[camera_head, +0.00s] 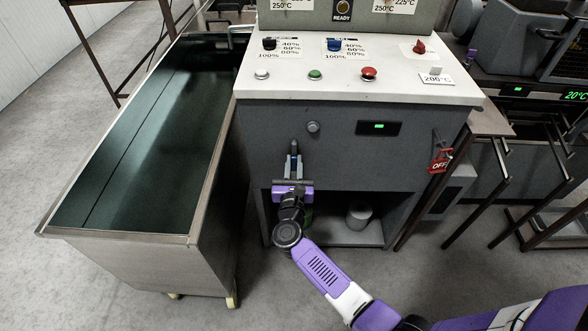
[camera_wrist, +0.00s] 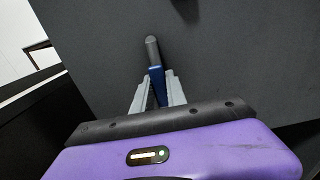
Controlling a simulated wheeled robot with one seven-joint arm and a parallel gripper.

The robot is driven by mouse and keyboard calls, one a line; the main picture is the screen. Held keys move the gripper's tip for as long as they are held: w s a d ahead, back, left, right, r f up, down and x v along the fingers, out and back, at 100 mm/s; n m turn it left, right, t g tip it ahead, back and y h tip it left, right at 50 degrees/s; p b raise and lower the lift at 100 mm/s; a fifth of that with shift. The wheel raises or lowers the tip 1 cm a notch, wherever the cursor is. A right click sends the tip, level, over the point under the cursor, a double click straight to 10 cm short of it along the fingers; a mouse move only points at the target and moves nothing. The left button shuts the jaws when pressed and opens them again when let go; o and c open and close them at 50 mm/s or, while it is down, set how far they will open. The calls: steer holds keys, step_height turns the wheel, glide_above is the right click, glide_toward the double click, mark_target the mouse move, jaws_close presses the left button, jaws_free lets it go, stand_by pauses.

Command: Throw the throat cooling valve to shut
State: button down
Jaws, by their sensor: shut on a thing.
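A lever with a blue handle and dark rounded tip (camera_head: 294,146) stands on the grey front of the control cabinet, below the round knob; I take it as the throat cooling valve, though no label shows. It points roughly upward. In the wrist view the lever (camera_wrist: 152,51) rises from between my fingers. My gripper (camera_head: 292,168) is shut on the lever, with one grey finger on each side of its blue part; it also shows in the wrist view (camera_wrist: 157,84). The lever's base and valve body are hidden behind my gripper.
The cabinet top (camera_head: 350,90) carries several buttons and knobs. A long tank of dark green water (camera_head: 150,140) stands close on the left. A red OFF tag (camera_head: 440,161) hangs at the right. An open shelf (camera_head: 345,228) under the panel holds a pale cylinder (camera_head: 359,214).

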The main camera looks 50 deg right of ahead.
steer(key=shift+s+f, duration=0.1)
stand_by(0.3)
steer(key=shift+s+d+f+m+b, duration=0.1)
steer(key=shift+s+d+m+b, duration=0.1)
steer(key=shift+m+b, duration=0.45)
steer(key=shift+s+d+m+b, duration=0.1)
steer(key=shift+s+m+b, duration=0.1)
steer(key=shift+m+b, duration=0.2)
steer(key=shift+s+d+m+b, duration=0.4)
steer(key=shift+m+b, duration=0.55)
steer(key=shift+b, duration=0.15)
steer(key=shift+f, duration=0.15)
